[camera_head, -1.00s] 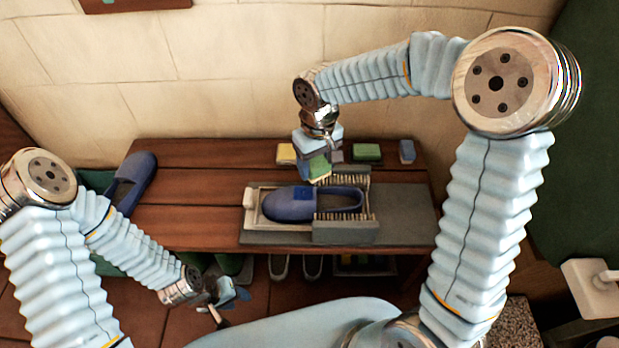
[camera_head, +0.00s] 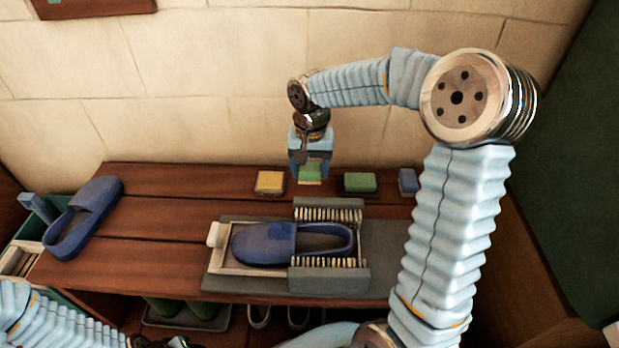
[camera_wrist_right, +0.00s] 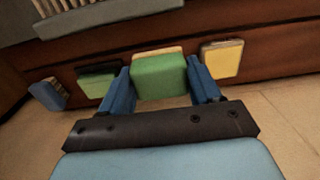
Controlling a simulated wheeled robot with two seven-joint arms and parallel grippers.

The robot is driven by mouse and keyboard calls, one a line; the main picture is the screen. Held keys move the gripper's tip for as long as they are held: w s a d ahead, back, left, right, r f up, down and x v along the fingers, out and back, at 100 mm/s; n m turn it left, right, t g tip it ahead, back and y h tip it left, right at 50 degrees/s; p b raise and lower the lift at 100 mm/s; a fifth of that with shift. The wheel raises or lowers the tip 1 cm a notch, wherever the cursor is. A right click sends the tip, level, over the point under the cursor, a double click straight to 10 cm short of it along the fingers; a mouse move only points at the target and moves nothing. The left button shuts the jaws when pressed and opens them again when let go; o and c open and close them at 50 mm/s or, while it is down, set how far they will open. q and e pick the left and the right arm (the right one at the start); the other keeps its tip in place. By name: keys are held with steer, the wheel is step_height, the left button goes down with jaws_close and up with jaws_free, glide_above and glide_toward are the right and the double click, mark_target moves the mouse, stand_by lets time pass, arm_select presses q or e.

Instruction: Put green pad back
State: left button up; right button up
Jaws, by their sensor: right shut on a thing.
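My right gripper (camera_head: 309,174) is shut on a green pad (camera_head: 311,171) at the back of the wooden bench (camera_head: 160,223). In the right wrist view the pad (camera_wrist_right: 159,77) sits between the two blue fingers, with a pale layer on its far edge. It is in the gap between a yellow pad (camera_head: 270,182) and another green pad (camera_head: 360,183), apart from both. I cannot tell whether it touches the bench. My left arm shows at the lower left, but its fingertips are out of the picture.
A blue pad (camera_head: 408,181) ends the row at right. In front, a blue slipper (camera_head: 264,244) lies in a tray between two brushes (camera_head: 328,206) on a grey mat (camera_head: 386,250). The wall stands close behind.

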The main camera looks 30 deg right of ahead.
glide_above(312, 187)
steer(key=f, duration=0.5)
steer(key=shift+s+a+f, duration=0.15)
steer(key=shift+s+f, duration=0.15)
steer(key=shift+f, duration=0.05)
steer(key=shift+w+d+f+b, duration=0.1)
steer(key=shift+w+f+b, duration=0.05)
steer(key=shift+f, duration=0.85)
steer(key=shift+w+d+f+b, duration=0.1)
steer(key=shift+w+f+b, duration=0.05)
steer(key=shift+f, duration=0.8)
steer(key=shift+f, duration=0.2)
steer(key=o, duration=1.1)
steer(key=shift+r, duration=0.55)
step_height(312, 187, up, 11)
steer(key=shift+s+r+p, duration=0.1)
steer(key=shift+r+p, duration=0.1)
steer(key=shift+p, duration=0.5)
